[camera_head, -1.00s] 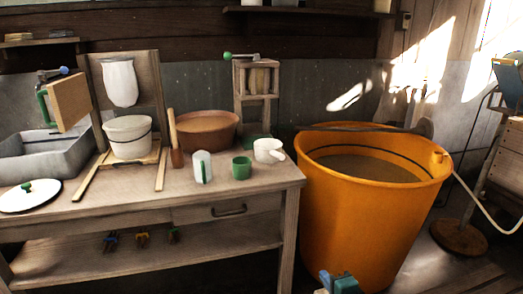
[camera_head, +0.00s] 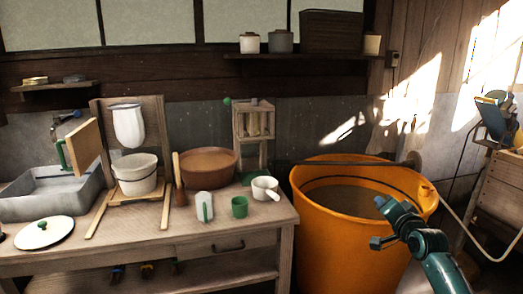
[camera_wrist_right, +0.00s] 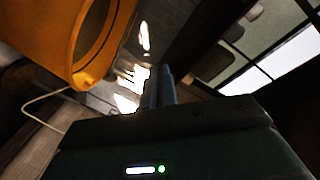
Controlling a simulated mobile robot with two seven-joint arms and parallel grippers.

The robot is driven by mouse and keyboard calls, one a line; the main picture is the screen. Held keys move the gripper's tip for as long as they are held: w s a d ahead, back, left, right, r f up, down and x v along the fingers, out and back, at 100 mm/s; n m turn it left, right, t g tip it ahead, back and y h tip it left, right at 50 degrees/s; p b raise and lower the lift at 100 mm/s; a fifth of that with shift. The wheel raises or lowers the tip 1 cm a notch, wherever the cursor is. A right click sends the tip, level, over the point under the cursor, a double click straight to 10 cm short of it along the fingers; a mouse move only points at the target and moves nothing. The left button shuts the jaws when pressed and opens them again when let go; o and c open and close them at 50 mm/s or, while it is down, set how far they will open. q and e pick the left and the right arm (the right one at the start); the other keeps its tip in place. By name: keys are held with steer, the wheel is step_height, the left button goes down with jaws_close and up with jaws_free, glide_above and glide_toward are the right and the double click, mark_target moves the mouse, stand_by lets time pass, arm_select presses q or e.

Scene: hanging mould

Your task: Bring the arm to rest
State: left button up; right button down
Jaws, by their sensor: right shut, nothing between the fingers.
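My right gripper (camera_head: 381,202) is in front of the orange tub (camera_head: 322,235) in the head view, over its right part as the picture shows it. Its teal arm comes up from the bottom right. In the right wrist view its fingers (camera_wrist_right: 159,84) are together with nothing between them. The orange tub also shows in the wrist view (camera_wrist_right: 50,35), apart from the fingers. My left gripper is out of view.
The wooden bench (camera_head: 150,237) on the left carries a white bucket (camera_head: 135,178), a brown basin (camera_head: 208,164), a green cup (camera_head: 240,207) and a white dipper (camera_head: 264,187). A shelf (camera_head: 300,57) is on the back wall. A pale hose (camera_head: 478,238) runs right of the tub.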

steer(key=s+a+f+n+g, duration=0.1)
steer(key=s+a+f+n, duration=0.45)
steer(key=s+f, duration=0.35)
steer(key=s+a+f+n+g, duration=0.2)
steer(key=s+a+f+n, duration=0.2)
steer(key=s+f+n, duration=0.55)
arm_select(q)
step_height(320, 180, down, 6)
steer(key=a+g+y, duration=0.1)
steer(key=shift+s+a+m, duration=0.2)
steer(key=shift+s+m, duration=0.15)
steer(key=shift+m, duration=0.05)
arm_select(e)
steer(key=s+a+f+m+g+y, duration=0.1)
steer(key=s+a+f, duration=0.1)
steer(key=s, duration=0.5)
steer(key=s+a+f+m+g, duration=0.1)
steer(key=s+a+f, duration=0.2)
steer(key=s, duration=0.4)
steer(key=s+a+f+m+g+y, duration=0.1)
steer(key=s+a+f, duration=0.1)
steer(key=s+a, duration=0.2)
steer(key=s, duration=0.3)
steer(key=shift+s+f+y, duration=0.15)
steer(key=shift+f+y, duration=0.15)
